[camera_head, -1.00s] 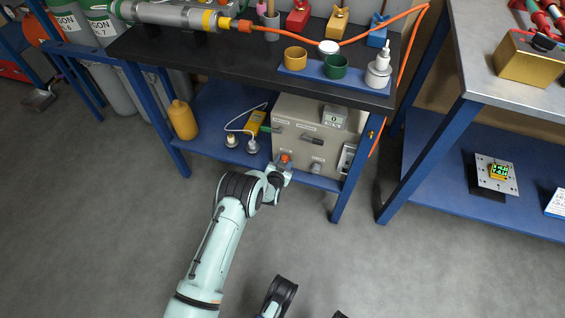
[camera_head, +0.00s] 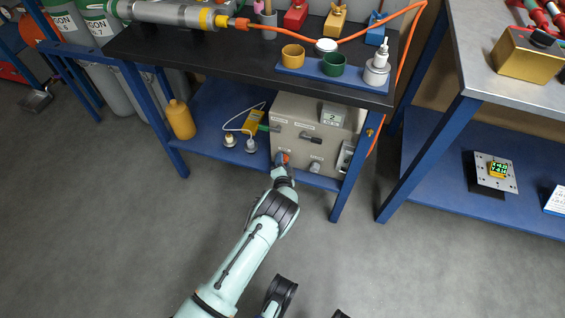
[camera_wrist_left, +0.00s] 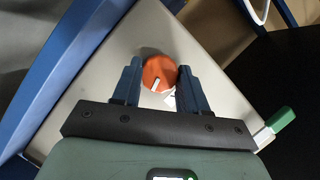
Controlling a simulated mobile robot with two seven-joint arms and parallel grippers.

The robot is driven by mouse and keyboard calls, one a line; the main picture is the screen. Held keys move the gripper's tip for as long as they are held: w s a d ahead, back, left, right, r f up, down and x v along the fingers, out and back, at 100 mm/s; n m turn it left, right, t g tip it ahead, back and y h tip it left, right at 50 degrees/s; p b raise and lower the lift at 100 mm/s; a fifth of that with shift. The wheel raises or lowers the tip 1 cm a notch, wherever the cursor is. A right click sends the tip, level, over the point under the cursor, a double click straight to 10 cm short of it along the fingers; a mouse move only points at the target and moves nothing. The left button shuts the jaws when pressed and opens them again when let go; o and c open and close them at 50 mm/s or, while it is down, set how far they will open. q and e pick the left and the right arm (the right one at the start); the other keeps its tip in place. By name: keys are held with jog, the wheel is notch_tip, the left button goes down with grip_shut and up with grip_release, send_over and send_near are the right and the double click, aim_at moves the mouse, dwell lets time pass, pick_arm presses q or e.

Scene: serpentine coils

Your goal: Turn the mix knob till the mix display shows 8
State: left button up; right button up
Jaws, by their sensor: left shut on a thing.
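The orange mix knob (camera_head: 283,157) is on the front of the beige box (camera_head: 291,131) under the black bench. My left gripper (camera_head: 281,170) reaches the box front from below and is shut on this knob. In the left wrist view the round orange knob (camera_wrist_left: 160,74) sits between the two fingers of my left gripper (camera_wrist_left: 160,72). Its white mark points down and slightly left there. The small display (camera_head: 333,117) at the top right of the box reads 2.
A black lever (camera_head: 311,137) and a grey knob (camera_head: 315,166) are on the same box face. A yellow bottle (camera_head: 181,120) stands left on the blue lower shelf (camera_head: 205,122). A blue table leg (camera_head: 343,186) is close on the right. The floor in front is clear.

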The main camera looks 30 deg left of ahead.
dwell(0.6)
pick_arm(q)
jog(key=o, duration=1.1)
jog(key=shift+w, duration=0.1)
jog(key=shift+c, duration=0.2)
jog(key=p+v, duration=0.5)
jog(key=v, duration=0.8)
jog(key=shift+s, duration=0.2)
pick_arm(e)
jog(key=w+a+r+t, duration=0.1)
jog(key=w+r+t, duration=0.2)
jog(key=w+r, duration=0.3)
jog(key=w, duration=0.3)
jog(key=shift+w+a+r+n, duration=0.15)
jog(key=shift+w+r+n, duration=0.05)
jog(key=shift+w+n, duration=0.15)
